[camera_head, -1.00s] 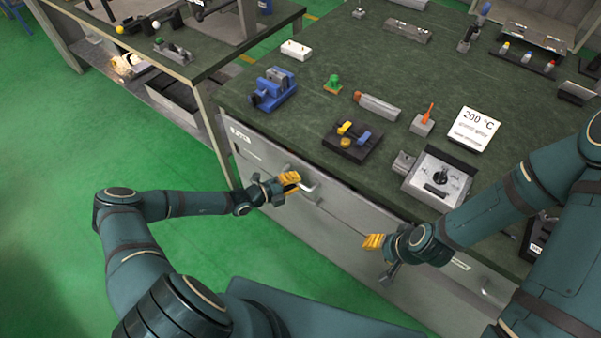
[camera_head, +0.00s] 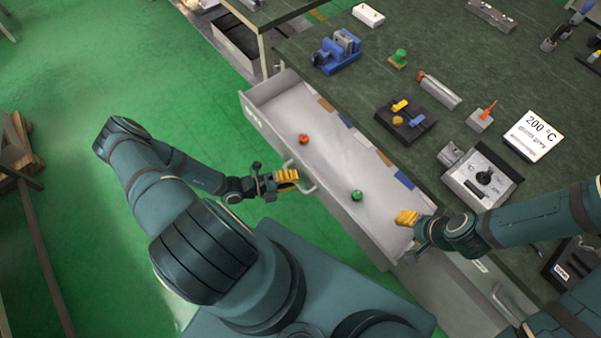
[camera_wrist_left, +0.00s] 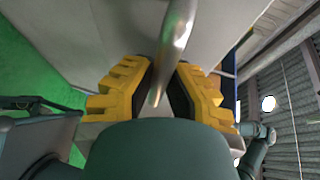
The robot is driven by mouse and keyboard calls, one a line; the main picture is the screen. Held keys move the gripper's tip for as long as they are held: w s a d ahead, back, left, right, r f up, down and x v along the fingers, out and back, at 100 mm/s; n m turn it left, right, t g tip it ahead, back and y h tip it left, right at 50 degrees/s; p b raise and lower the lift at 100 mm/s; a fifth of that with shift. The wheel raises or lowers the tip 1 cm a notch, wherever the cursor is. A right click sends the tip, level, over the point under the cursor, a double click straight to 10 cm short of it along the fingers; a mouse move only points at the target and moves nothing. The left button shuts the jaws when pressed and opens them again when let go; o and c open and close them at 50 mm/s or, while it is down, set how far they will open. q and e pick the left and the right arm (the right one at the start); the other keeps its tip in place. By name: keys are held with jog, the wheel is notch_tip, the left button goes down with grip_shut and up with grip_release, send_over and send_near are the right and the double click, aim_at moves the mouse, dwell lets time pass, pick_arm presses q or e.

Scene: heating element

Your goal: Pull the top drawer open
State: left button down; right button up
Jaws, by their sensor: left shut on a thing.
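The top drawer (camera_head: 272,135) of the grey workbench stands pulled out, its inside showing in the head view. A red-orange knob-like piece (camera_head: 304,139) and a green one (camera_head: 357,195) lie in it. My left gripper (camera_head: 288,179) is shut on the drawer's bar handle (camera_head: 311,186) at the drawer front. In the left wrist view the metal handle (camera_wrist_left: 176,35) runs between the yellow fingers of the left gripper (camera_wrist_left: 166,88). My right gripper (camera_head: 406,217) is over the drawer's right end; its finger gap is too small to tell.
Green floor (camera_head: 200,100) is free to the left.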

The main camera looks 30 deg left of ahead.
pick_arm(q)
jog(key=shift+s, duration=0.2)
jog(key=c, duration=0.9)
grip_release()
jog(key=shift+c, duration=0.2)
jog(key=v, duration=1.2)
jog(key=shift+r, duration=0.1)
